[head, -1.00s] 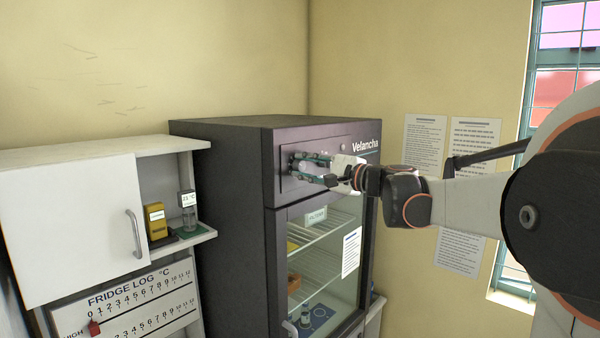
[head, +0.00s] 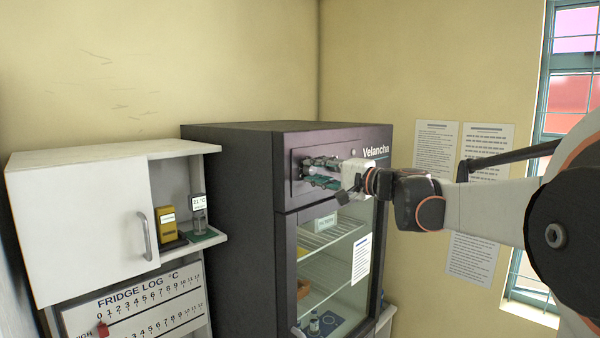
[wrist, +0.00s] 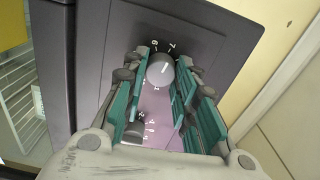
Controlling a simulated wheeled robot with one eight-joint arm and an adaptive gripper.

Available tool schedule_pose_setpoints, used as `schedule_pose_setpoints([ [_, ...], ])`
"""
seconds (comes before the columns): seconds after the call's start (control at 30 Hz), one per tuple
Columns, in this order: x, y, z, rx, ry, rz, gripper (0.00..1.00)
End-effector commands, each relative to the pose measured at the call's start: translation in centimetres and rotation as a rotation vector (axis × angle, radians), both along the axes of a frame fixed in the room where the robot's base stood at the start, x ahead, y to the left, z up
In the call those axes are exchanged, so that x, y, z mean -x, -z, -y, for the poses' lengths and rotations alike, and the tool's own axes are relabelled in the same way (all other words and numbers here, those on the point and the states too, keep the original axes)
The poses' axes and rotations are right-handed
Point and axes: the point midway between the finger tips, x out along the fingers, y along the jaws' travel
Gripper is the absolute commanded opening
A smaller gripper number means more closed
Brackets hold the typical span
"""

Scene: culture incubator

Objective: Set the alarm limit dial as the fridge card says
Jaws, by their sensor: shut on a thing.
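In the wrist view a round grey dial (wrist: 160,70) with a white pointer line sits on the fridge's control panel, with digits such as 6, 7 and 1 around it. My gripper (wrist: 163,82) has its teal-lined fingers on either side of this dial and is shut on it. In the head view my gripper (head: 322,172) is at the panel (head: 295,178), and its fingers hide the dial. A white sheet (head: 361,259) hangs on the glass door; its text is too small to read.
A dark second knob (wrist: 132,131) lies lower between my fingers, with more digits nearby. A white wall cabinet (head: 80,225) stands left of the dark fridge (head: 232,190). Below it is a fridge log board (head: 140,297) with a red marker (head: 102,329). Papers hang on the right wall.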

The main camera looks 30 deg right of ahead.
Motion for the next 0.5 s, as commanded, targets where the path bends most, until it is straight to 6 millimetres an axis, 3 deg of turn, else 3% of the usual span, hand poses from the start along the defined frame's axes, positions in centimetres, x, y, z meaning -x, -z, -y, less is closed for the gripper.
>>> schedule_pose_setpoints([
  [0.17, 0.04, 0.14, -0.05, 0.002, -0.001, -0.002, 0.03],
  [0.2, 0.04, 0.14, -0.05, 0.002, -0.001, -0.002, 0.36],
  [0.27, 0.04, 0.13, -0.04, 0.001, -0.001, -0.002, 0.47],
  [0.5, 0.02, 0.07, -0.02, -0.001, -0.001, -0.001, 0.47],
])
